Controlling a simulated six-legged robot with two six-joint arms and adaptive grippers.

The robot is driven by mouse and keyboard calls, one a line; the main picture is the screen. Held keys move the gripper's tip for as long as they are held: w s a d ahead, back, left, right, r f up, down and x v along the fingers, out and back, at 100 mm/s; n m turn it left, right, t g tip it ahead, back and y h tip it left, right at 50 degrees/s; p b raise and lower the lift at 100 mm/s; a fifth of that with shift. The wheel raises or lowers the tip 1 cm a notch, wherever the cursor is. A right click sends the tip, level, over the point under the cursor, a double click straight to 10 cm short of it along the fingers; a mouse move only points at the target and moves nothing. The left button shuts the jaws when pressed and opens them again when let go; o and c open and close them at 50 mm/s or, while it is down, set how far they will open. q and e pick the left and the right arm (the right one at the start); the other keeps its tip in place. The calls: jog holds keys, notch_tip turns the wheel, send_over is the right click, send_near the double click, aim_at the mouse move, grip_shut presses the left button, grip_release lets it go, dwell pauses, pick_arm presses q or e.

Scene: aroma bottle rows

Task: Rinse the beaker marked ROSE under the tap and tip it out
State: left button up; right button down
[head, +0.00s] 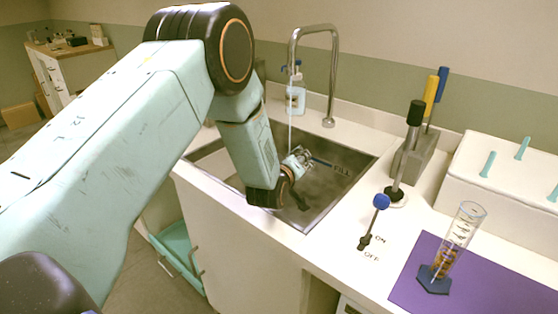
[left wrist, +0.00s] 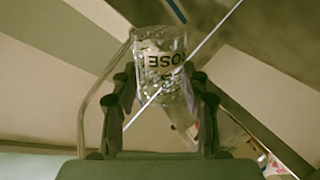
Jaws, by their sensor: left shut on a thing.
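My left gripper (head: 301,166) is low over the sink (head: 325,199), shut on a clear beaker (head: 296,157). In the left wrist view, the fingers (left wrist: 161,105) press on both sides of the beaker (left wrist: 163,65), whose ROSE marking looks turned around. Pale specks show in the glass; how much water is inside I cannot tell. The tap (head: 333,75) arches over the sink. A thin white water stream (head: 290,110) falls from it toward the beaker and crosses it as a slanted line in the left wrist view. My right gripper is out of view.
A blue-knobbed lever (head: 381,202) stands by the ON and OFF marks, right of the sink. A measuring cylinder (head: 458,240) stands on a purple mat (head: 490,290). A grey rack (head: 417,155) holds tall tools. A soap bottle (head: 296,97) is behind the sink.

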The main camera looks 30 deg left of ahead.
pick_arm(q)
jog(key=shift+d+f+m+t+y+b, duration=0.3)
jog(key=shift+f+m+y+b, duration=0.15)
jog(key=shift+m, duration=0.45)
jog(key=shift+s+d+r+m+t+y, duration=0.1)
jog(key=shift+d+r+m+t+y, duration=0.3)
jog(key=shift+d+r+m, duration=0.5)
jog(key=d+m, duration=0.1)
jog(key=d+r+m+t, duration=0.1)
jog(key=m, duration=0.1)
jog(key=shift+s+d+r+y, duration=0.15)
jog(key=shift+d+r+y, duration=0.05)
jog(key=shift+r+y, duration=0.15)
jog(key=shift+d+r+m, duration=0.3)
jog(key=shift+r+m, duration=0.2)
jog(key=shift+r, duration=0.05)
